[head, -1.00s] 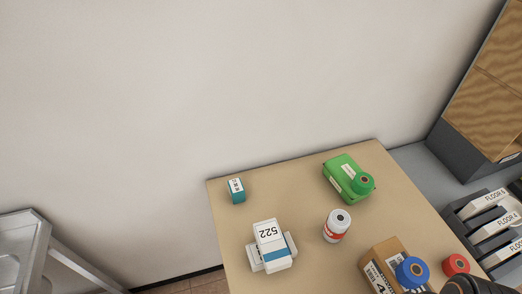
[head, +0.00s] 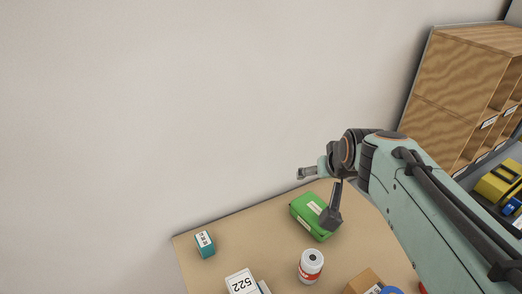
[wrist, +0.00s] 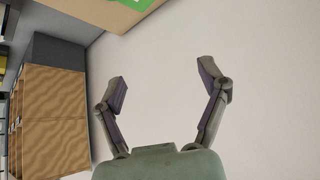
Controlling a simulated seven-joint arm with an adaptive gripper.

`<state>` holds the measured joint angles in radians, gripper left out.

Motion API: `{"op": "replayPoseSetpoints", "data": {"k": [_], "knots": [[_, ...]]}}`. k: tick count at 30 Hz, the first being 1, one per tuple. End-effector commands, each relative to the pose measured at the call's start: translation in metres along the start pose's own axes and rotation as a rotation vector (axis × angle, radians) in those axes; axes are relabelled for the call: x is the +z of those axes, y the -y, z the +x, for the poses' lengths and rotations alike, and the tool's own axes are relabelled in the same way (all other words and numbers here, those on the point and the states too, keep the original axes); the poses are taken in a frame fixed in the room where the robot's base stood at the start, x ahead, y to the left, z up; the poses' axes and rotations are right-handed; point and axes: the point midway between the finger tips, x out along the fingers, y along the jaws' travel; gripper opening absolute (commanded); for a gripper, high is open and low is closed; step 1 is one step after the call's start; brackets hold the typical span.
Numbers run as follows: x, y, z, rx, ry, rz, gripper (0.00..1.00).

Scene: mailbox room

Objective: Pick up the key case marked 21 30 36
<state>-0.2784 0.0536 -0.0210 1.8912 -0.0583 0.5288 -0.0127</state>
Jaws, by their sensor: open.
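A small teal case (head: 205,244) with a white label on its top stands near the far left corner of the tan table (head: 225,232). Its label carries small dark marks that are too small to read for certain. My gripper (head: 317,196) is in the air to the right of the case, by the green box, well apart from the case. In the wrist view the two fingers of my gripper (wrist: 165,84) are spread, with nothing between them. The teal case does not show in the wrist view.
A green box (head: 311,215) lies behind my gripper. A white and red bottle (head: 311,266), a white box marked 522 (head: 242,284) and a cardboard box (head: 364,282) stand nearer. Wooden pigeonholes (head: 455,85) are at right. The table around the teal case is clear.

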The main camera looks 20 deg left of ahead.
Motion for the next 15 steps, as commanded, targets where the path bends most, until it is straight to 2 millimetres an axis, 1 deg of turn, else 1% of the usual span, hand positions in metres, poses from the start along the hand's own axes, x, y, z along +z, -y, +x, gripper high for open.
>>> {"op": "replayPoseSetpoints", "data": {"k": [1,2,3,5,6,8,9,11,12,15], "knots": [[-0.012,0.027,0.032,-0.035,0.001,-0.049,0.74],[-0.018,0.044,0.051,-0.054,0.0,-0.077,0.74],[-0.021,0.069,0.076,-0.08,0.003,-0.115,0.74],[-0.016,0.108,0.112,-0.12,0.019,-0.173,0.74],[-0.006,0.134,0.135,-0.144,0.041,-0.211,0.74],[0.016,0.17,0.164,-0.175,0.086,-0.268,0.74],[0.036,0.191,0.18,-0.193,0.123,-0.305,0.74],[0.067,0.216,0.2,-0.215,0.178,-0.355,0.74],[0.087,0.229,0.209,-0.225,0.213,-0.383,0.74],[0.12,0.248,0.219,-0.24,0.266,-0.431,0.74]]}}
